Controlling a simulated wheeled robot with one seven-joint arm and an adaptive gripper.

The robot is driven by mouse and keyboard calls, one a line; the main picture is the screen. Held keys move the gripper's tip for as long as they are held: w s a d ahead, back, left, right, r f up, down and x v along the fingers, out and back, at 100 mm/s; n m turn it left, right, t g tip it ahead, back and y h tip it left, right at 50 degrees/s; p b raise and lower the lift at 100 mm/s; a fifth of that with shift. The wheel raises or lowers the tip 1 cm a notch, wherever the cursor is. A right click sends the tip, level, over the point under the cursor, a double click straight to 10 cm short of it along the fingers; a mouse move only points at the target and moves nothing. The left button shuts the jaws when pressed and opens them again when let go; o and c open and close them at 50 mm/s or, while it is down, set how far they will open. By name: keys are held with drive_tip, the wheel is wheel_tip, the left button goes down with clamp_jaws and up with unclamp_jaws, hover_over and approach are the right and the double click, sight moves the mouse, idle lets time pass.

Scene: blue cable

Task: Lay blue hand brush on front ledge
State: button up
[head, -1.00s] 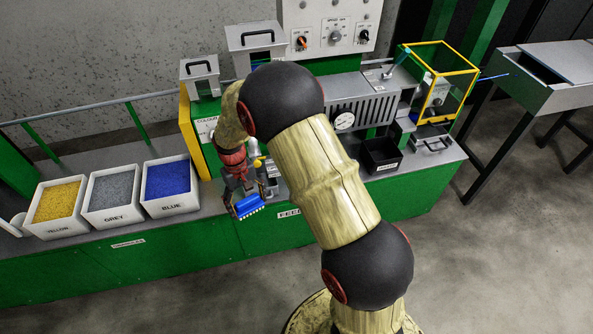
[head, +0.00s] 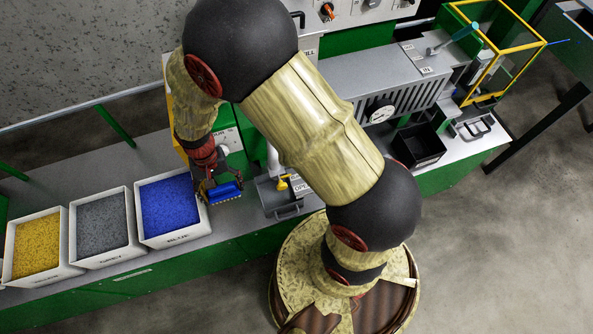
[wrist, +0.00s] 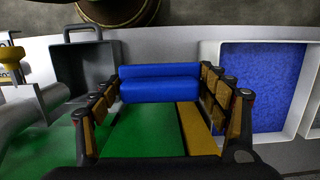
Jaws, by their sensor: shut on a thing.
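The blue hand brush (head: 222,192) is held in my gripper (head: 214,187), just right of the bin of blue pellets. In the wrist view the blue brush (wrist: 160,83) lies crosswise between the two fingers of my gripper (wrist: 162,100), which are shut on it. The front ledge (head: 228,215) is the grey strip of bench top along the front edge, beside and below the brush. I cannot tell whether the brush touches it. The brush's bristles are not clearly visible now.
White bins of yellow (head: 38,243), grey (head: 102,226) and blue pellets (head: 170,205) stand to the left. A grey open tray with a handle (head: 279,197) is close on the right. A black bin (head: 419,146) stands farther right.

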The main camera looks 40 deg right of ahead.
sight(237, 214)
wheel_tip(237, 214, down, 18)
drive_tip(key=b, duration=0.5)
drive_tip(key=shift+b, duration=0.3)
drive_tip(key=o, duration=0.7)
drive_tip(key=shift+f, duration=0.2)
drive_tip(key=o, duration=0.5)
drive_tip(key=shift+r, duration=0.15)
